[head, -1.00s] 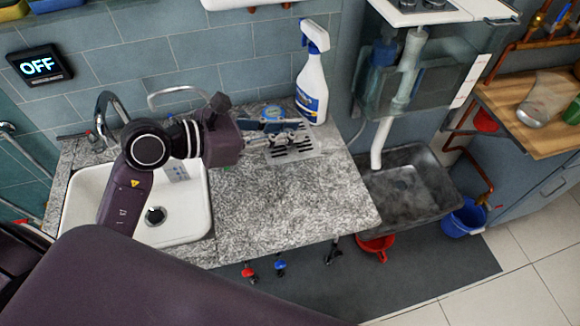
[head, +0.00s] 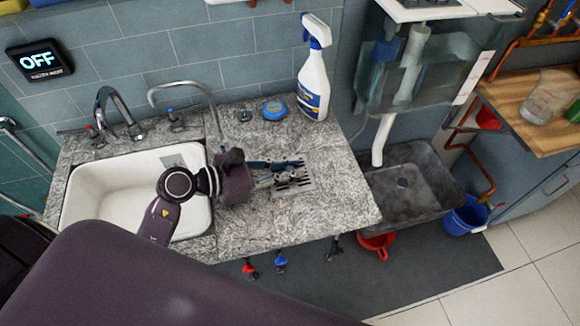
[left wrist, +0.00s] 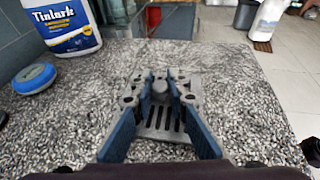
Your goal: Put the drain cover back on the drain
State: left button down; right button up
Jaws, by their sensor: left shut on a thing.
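The drain cover (head: 296,184) is a small grey slotted metal plate over the right part of the granite counter. My left gripper (head: 284,177) is shut on it. In the left wrist view the cover (left wrist: 163,133) shows its slots below and between the blue-padded fingers (left wrist: 160,92). I cannot tell whether the cover touches the counter or hangs just above it. The white sink's (head: 115,195) drain is hidden behind my left arm. My right gripper is not in view.
Taps rise behind the sink. A white pipe (head: 381,142) hangs over the floor basin. A blue bucket (head: 466,216) stands beside it. The counter's front right is clear.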

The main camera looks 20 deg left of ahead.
pick_arm(q)
jog(key=c, duration=2.3)
grip_release()
jog(key=shift+f, duration=0.15)
jog(key=shift+c, duration=0.2)
jog(key=o, duration=0.5)
jog(key=shift+c, duration=0.2)
